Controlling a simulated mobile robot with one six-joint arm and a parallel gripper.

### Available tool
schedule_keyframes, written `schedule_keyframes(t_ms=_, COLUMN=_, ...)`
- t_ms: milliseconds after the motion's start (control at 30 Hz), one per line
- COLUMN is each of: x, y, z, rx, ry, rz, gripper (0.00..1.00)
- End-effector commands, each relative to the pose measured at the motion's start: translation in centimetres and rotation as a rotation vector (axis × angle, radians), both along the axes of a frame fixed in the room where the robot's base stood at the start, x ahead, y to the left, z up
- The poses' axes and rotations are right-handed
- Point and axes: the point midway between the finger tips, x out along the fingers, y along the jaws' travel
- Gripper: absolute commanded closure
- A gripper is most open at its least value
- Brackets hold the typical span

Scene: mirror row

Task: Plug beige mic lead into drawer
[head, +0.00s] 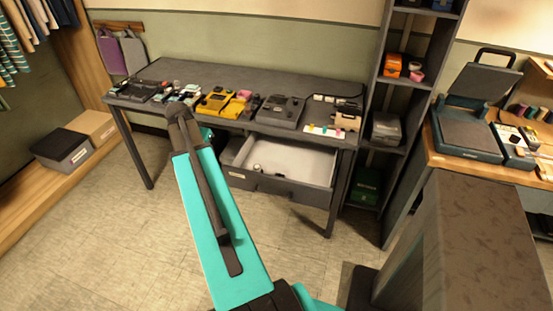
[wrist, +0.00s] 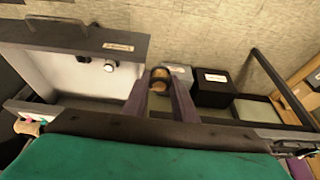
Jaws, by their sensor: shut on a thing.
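My gripper (wrist: 160,85) is shut on a small round tan-and-dark piece (wrist: 159,77), which looks like an end of the beige mic lead. The rest of the lead cannot be made out. The drawer (head: 313,160) stands open under the desk, with a pale interior and a dark front. In the wrist view the drawer (wrist: 75,88) lies left of the fingers. Two small round fittings, one dark (wrist: 85,58) and one pale (wrist: 108,66), show inside it. The held piece is apart from these fittings. In the head view my arm hides the fingers.
The grey desk (head: 185,72) carries several devices, including a yellow one (head: 213,103). A dark shelf unit (head: 375,105) stands at its right. A black box (head: 62,148) and a tan box (head: 92,124) sit on the left ledge. The floor before the desk is clear.

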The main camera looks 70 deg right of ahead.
Motion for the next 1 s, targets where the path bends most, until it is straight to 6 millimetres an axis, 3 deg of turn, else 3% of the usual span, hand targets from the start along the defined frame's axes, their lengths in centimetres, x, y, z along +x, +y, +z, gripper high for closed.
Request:
schedule_keyframes(t_ms=100, x=-3.5, y=-3.1, z=-1.3, rx=0.001, ry=0.002, rz=-0.11, gripper=0.96)
schedule_keyframes(t_ms=300, x=-9.4, y=-7.2, z=-3.4, rx=0.001, ry=0.002, rz=-0.286, gripper=0.96)
schedule_keyframes(t_ms=700, x=-21.0, y=-12.8, z=-7.1, rx=0.0, ry=0.002, rz=-0.597, gripper=0.96)
schedule_keyframes(t_ms=833, x=-23.0, y=-13.5, z=-7.8, rx=0.001, ry=0.001, rz=-0.649, gripper=0.96)
schedule_keyframes(t_ms=1000, x=-23.8, y=-13.8, z=-8.0, rx=0.0, ry=0.0, rz=-0.671, gripper=0.96)
